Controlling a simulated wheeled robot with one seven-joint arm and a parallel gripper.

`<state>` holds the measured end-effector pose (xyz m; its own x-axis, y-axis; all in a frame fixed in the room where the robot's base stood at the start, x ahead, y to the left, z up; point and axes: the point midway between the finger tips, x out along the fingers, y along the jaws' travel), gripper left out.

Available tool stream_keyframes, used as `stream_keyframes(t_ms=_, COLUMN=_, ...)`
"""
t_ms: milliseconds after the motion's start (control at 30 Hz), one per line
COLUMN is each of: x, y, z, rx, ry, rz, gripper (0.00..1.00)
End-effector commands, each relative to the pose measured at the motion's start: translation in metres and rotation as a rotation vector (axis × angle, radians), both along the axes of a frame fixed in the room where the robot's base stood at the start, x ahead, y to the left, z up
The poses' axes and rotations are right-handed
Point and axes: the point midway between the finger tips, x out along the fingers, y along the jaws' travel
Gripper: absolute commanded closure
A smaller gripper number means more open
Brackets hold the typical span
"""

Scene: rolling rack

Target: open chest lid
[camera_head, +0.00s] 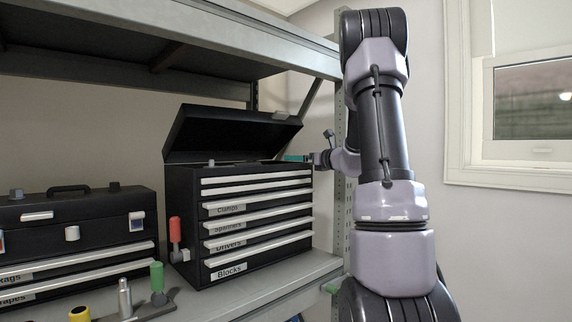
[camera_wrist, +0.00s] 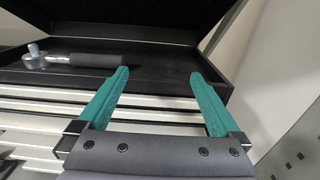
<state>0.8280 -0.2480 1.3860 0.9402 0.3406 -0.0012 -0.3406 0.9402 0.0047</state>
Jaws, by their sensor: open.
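The black tool chest (camera_head: 256,222) stands on the rack shelf with several labelled drawers. Its lid (camera_head: 222,133) is raised and tilted back, with the top compartment uncovered. In the wrist view the lid's dark underside (camera_wrist: 130,18) spans the top. The fingertips reach over the chest's front edge, below the lid.
A ratchet-like tool (camera_wrist: 75,60) lies in the chest's top compartment. A second black toolbox (camera_head: 75,225) stands at left. A rack post (camera_head: 341,150) is close to my arm.

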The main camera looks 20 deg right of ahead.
Motion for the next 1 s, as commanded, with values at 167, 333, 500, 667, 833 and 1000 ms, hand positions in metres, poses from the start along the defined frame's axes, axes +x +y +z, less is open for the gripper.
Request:
stream_keyframes(t_ms=167, x=-0.036, y=-0.014, z=0.003, rx=-0.002, ry=-0.003, rz=-0.004, gripper=0.0)
stream_keyframes(t_ms=333, x=-0.068, y=-0.025, z=0.003, rx=-0.002, ry=-0.003, rz=-0.004, gripper=0.0)
stream_keyframes(t_ms=500, x=-0.092, y=-0.02, z=0.004, rx=-0.031, ry=0.003, rz=0.027, gripper=0.0)
stream_keyframes(t_ms=667, x=-0.1, y=0.011, z=0.004, rx=-0.119, ry=0.019, rz=0.103, gripper=0.0)
stream_keyframes(t_ms=833, x=-0.112, y=0.044, z=0.003, rx=-0.22, ry=0.032, rz=0.187, gripper=0.0)
stream_keyframes(t_ms=1000, x=-0.127, y=0.075, z=0.001, rx=-0.328, ry=0.04, rz=0.27, gripper=0.0)
